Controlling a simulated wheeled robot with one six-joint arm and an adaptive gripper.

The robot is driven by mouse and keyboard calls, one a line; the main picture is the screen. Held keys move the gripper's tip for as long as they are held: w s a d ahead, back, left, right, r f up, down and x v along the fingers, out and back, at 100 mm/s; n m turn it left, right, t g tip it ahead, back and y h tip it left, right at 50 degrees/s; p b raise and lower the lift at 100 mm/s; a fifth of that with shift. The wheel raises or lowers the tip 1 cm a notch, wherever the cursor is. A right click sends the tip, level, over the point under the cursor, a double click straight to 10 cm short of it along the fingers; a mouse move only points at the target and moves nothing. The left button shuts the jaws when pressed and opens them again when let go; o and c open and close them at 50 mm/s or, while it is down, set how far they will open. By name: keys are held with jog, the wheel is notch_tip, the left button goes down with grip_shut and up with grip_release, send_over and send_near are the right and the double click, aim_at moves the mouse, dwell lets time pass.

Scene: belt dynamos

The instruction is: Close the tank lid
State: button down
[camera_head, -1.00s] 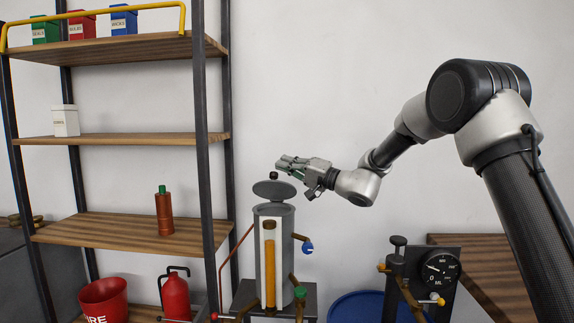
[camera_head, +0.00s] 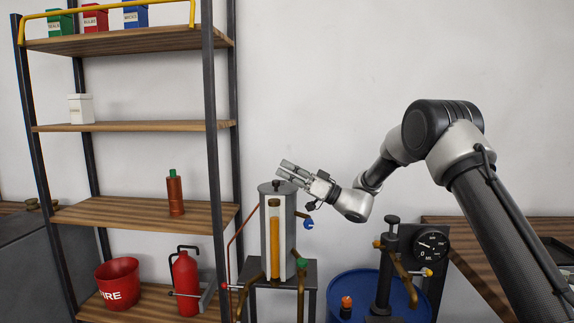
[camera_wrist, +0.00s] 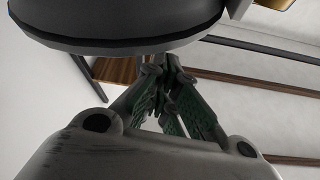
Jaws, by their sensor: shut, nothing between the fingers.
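The tank (camera_head: 266,235) is a grey upright cylinder with an amber sight tube on its front, standing on a small dark stand. Its round grey lid (camera_head: 277,188) with a dark knob lies flat on the tank's top, and no gap shows between them. My gripper (camera_head: 283,169) is shut and empty, just above the lid at its right side. In the wrist view, the fingers of my gripper (camera_wrist: 170,68) are together, and a large dark-edged grey round shape (camera_wrist: 125,25), probably the lid, fills the top. I cannot tell whether the fingers touch the lid.
A shelf unit (camera_head: 135,127) at the left holds boxes, a red-brown bottle (camera_head: 175,193), a red bucket (camera_head: 118,284) and a red extinguisher (camera_head: 185,285). At the right stand a blue drum (camera_head: 350,285) and a gauge (camera_head: 432,246). The wall space above the tank is clear.

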jog(key=shift+s+f+n+g, duration=0.4)
jog(key=shift+f+n+g, duration=0.4)
jog(key=shift+n, duration=0.4)
jog(key=r, duration=0.2)
jog(key=d+r, duration=0.1)
jog(key=r, duration=0.1)
jog(key=shift+w+d, duration=0.1)
jog(key=shift+w, duration=0.05)
jog(key=v, duration=0.8)
jog(key=s+d+m+g+h, duration=0.1)
jog(key=s+d+m+h, duration=0.2)
jog(key=s, duration=0.5)
jog(key=s+d+m+g+h, duration=0.15)
jog(key=s+h, duration=0.25)
jog(key=s, duration=0.5)
jog(key=s+d+m+h, duration=0.3)
jog(key=s+d+h, duration=0.1)
jog(key=s, duration=0.4)
jog(key=s+d+f+m+t+h, duration=0.2)
jog(key=s+d+m+h, duration=0.2)
jog(key=d, duration=0.7)
jog(key=s+d+f+m+t+h, duration=0.2)
jog(key=s+d+m+h, duration=0.3)
jog(key=s+d+h, duration=0.3)
jog(key=s+d+t, duration=0.1)
jog(key=s+d, duration=0.3)
jog(key=shift+s, duration=0.4)
